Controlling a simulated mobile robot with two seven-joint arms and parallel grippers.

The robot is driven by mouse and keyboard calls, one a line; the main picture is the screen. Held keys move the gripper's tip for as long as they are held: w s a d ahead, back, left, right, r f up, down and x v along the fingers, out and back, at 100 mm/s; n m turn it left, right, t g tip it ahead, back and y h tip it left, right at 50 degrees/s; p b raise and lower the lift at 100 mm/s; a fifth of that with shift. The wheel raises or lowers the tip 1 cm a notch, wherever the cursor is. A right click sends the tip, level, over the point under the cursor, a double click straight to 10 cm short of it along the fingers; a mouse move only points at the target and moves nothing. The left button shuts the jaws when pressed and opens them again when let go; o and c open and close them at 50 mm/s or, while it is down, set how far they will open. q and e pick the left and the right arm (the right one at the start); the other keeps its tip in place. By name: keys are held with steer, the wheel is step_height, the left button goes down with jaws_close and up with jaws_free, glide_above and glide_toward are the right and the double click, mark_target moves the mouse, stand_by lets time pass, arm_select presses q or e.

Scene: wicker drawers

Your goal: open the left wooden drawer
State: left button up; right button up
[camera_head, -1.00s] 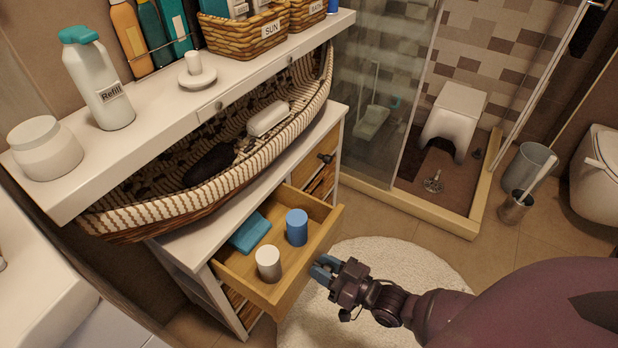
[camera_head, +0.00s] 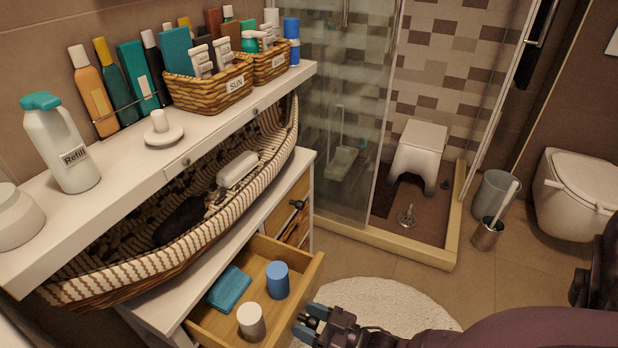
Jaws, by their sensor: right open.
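The left wooden drawer (camera_head: 304,272) stands pulled out from the white cabinet below the long basket. Inside it are a blue cylinder (camera_head: 277,280), a white cylinder (camera_head: 251,322) and a teal folded cloth (camera_head: 229,288). My right gripper (camera_head: 308,322) is open and empty, with its blue-tipped fingers just to the right of the drawer front. Whether a fingertip touches the front is hard to tell. The drawer's lower front is cut off by the picture's bottom edge. My left gripper is not in view.
A second, shut drawer with a dark knob (camera_head: 297,204) is beside the open one. A long striped basket (camera_head: 196,222) sits above, under a white shelf (camera_head: 150,176). A round white rug (camera_head: 385,305) lies on the floor. A glass shower (camera_head: 345,120) stands behind.

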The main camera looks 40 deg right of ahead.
steer(key=shift+s+d, duration=0.25)
steer(key=shift+s, duration=0.3)
arm_select(q)
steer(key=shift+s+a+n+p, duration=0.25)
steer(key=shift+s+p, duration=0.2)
steer(key=shift+p, duration=0.3)
arm_select(e)
steer(key=v, duration=0.9)
steer(key=shift+s, duration=0.25)
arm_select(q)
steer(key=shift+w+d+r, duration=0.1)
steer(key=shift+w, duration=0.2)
arm_select(e)
steer(key=shift+r, duration=0.1)
